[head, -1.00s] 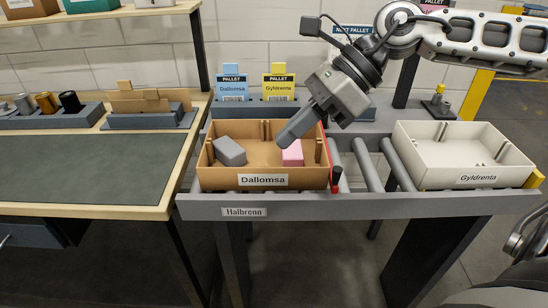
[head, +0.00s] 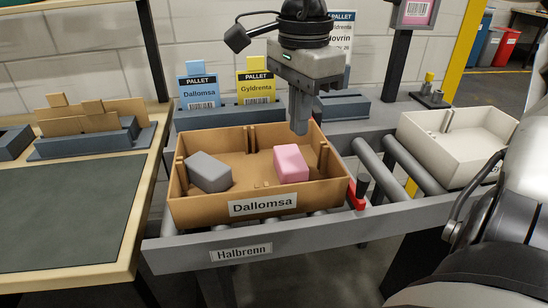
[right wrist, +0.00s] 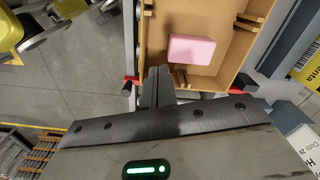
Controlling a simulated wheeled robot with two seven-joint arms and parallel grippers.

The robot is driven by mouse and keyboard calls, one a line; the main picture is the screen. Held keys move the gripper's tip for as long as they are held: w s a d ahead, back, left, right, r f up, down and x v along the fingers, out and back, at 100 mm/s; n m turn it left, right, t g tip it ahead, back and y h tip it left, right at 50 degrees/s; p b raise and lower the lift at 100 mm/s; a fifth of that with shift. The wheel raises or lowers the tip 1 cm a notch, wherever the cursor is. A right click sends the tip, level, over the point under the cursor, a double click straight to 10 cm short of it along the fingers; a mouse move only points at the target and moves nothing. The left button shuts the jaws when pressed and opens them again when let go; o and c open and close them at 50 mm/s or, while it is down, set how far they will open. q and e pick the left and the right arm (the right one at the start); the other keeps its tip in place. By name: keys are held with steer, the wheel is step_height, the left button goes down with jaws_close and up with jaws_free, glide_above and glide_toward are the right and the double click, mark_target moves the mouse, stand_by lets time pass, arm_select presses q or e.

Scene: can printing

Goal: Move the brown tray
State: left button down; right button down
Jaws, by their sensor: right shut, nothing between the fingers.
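The brown tray (head: 200,208), labelled Dallomsa, sits on the roller conveyor labelled Halbrenn. A grey block (head: 208,172) lies in its left part and a pink block (head: 291,163) in its right part. My right gripper (head: 299,128) points down over the tray's back right side, with its fingers shut and empty. In the right wrist view, the fingers (right wrist: 157,82) show beside the tray (right wrist: 212,82), with the pink block (right wrist: 191,50) just past them. I cannot tell whether the fingers touch the tray wall. My left gripper is not in view.
A red stop with a black knob (head: 358,192) stands at the tray's right end. Bare rollers (head: 375,165) lie between it and a cream tray (head: 440,150) on the right. Blue and yellow pallet cards (head: 256,82) stand behind. A workbench (head: 70,205) is on the left.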

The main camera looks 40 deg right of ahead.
mark_target(298, 170)
steer(key=f, duration=0.9)
steer(key=shift+s+f+b, duration=0.2)
steer(key=shift+f+b, duration=0.1)
steer(key=shift+f, duration=0.1)
steer(key=a, duration=0.3)
steer(key=shift+w+a+r, duration=0.2)
steer(key=shift+w+r, duration=0.05)
steer(key=shift+w, duration=0.15)
steer(key=shift+w+a, duration=0.1)
steer(key=shift+a, duration=0.2)
